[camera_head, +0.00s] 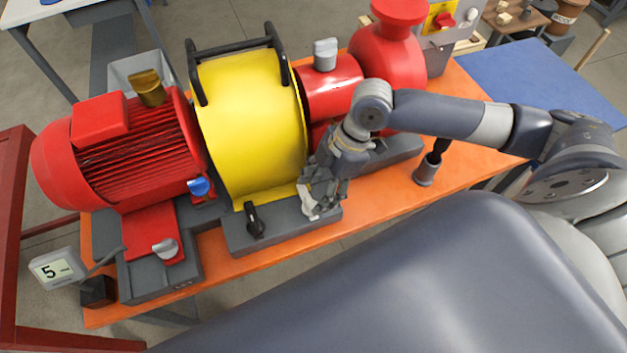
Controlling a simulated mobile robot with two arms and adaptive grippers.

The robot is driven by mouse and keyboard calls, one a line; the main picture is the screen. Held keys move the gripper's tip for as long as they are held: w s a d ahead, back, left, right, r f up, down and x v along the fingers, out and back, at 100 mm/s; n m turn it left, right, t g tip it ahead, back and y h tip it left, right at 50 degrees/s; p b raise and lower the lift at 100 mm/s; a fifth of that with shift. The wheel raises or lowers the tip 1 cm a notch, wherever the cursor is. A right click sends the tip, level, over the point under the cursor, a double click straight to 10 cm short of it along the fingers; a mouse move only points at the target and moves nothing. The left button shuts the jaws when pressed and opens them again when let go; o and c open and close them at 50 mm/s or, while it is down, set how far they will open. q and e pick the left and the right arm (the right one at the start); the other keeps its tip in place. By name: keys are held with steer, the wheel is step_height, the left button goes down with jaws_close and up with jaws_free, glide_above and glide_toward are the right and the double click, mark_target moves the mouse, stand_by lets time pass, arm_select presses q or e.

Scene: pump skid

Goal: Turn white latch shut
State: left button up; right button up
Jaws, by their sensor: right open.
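The yellow guard (250,110) stands in the middle of the pump skid, with a black handle frame over its top. A white latch (307,201) sits on the grey base at the guard's lower right. My right gripper (321,203) reaches down from the right, is open, and has its fingers right at the white latch. The fingers partly hide the latch, and I cannot tell whether they touch it. A black latch (254,220) sits on the same base at the guard's lower left. My left gripper is not in view.
The red motor (130,150) is left of the guard, and the red pump (388,58) is behind my right arm. The orange table (395,197) has free room at front right.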

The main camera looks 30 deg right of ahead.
steer(key=v, duration=0.8)
steer(key=shift+r, duration=0.2)
steer(key=shift+s+f, duration=0.1)
